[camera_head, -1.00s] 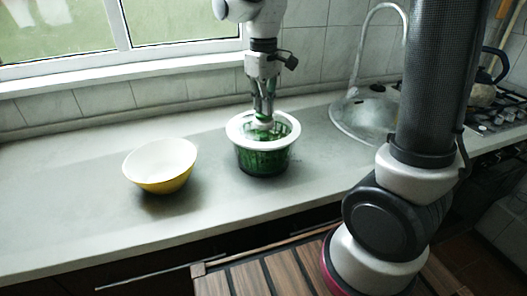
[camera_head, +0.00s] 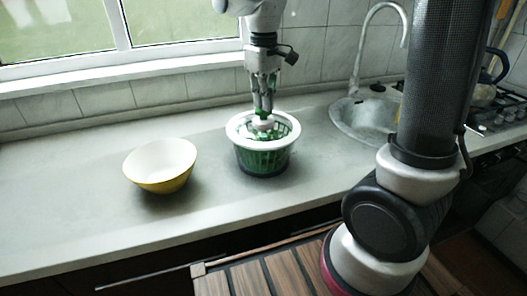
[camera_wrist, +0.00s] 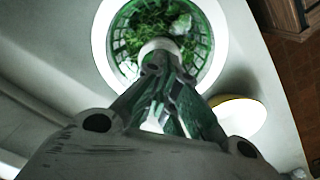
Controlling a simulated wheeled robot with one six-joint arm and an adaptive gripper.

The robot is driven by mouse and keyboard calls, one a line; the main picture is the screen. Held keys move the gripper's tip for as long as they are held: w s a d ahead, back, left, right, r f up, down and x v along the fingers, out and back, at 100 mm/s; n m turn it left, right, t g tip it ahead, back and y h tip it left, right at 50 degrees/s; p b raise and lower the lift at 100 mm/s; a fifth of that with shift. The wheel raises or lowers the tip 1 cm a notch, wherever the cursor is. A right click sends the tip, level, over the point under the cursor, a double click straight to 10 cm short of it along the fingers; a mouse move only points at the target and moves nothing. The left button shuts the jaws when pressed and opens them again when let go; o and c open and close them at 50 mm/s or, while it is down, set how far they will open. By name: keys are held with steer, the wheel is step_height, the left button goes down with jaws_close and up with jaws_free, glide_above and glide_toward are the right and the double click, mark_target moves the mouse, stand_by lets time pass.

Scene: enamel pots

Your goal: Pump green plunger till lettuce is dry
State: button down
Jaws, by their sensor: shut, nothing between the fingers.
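The salad spinner (camera_head: 244,153) stands on the counter, a clear bowl with a white rim and a slatted basket inside. Green lettuce (camera_head: 262,160) shows through its wall, and from above in the wrist view (camera_wrist: 140,32). A white hub (camera_head: 263,124) sits at the centre of the top, with a small green part, seemingly the plunger (camera_head: 262,114), above it. My gripper (camera_head: 263,109) is shut and points straight down over the hub, at or just touching the plunger's top. In the wrist view my fingers (camera_wrist: 160,66) cover most of the plunger, so contact is unclear.
A yellow bowl with a white inside (camera_head: 160,165) stands to the left of the spinner, apart from it. A sink with a tap (camera_head: 362,118) is at the right. The window and tiled wall are behind. The counter's left side is clear.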

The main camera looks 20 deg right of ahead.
steer(key=shift+f, duration=0.7)
steer(key=shift+r, duration=1.9)
stand_by(0.7)
step_height(320, 180, up, 7)
stand_by(0.7)
